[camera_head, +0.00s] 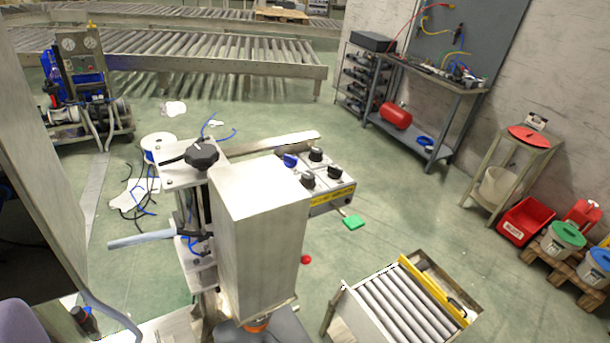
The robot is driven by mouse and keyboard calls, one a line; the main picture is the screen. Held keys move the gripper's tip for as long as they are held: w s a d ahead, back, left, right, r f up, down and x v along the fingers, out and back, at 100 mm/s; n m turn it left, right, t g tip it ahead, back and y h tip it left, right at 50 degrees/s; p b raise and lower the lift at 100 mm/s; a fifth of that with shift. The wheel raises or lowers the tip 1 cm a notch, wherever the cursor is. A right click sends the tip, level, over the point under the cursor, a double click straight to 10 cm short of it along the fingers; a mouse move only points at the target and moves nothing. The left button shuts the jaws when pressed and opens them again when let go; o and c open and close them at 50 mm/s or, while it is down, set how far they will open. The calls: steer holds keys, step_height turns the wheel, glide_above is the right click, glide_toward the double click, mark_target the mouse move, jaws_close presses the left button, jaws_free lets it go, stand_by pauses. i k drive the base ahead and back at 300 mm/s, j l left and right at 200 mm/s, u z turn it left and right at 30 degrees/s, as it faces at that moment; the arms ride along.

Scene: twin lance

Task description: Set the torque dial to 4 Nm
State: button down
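A small grey control box (333,195) with a yellow strip along its front stands just behind a tall pale metal block. It carries a blue knob (290,160) and black knobs, one at the back (316,154), one at front left (307,179) and one at right (335,171). Their labels and settings are too small to read, so I cannot tell which one is the torque dial. The pale block hides part of the box's left side. My gripper does not show in this view.
The pale block (258,220) and a metal frame with a black star knob (201,154) fill the centre. A roller conveyor section (405,305) is at front right. Workbench (430,85), stool (520,145) and red bin (525,220) line the right. Green floor is open between.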

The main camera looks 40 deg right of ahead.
mark_target(307, 179)
steer(key=i+l, duration=0.15)
steer(key=l, duration=0.25)
steer(key=i+l, duration=0.1)
steer(key=l, duration=0.3)
steer(key=i+l, duration=0.15)
steer(key=l, duration=0.25)
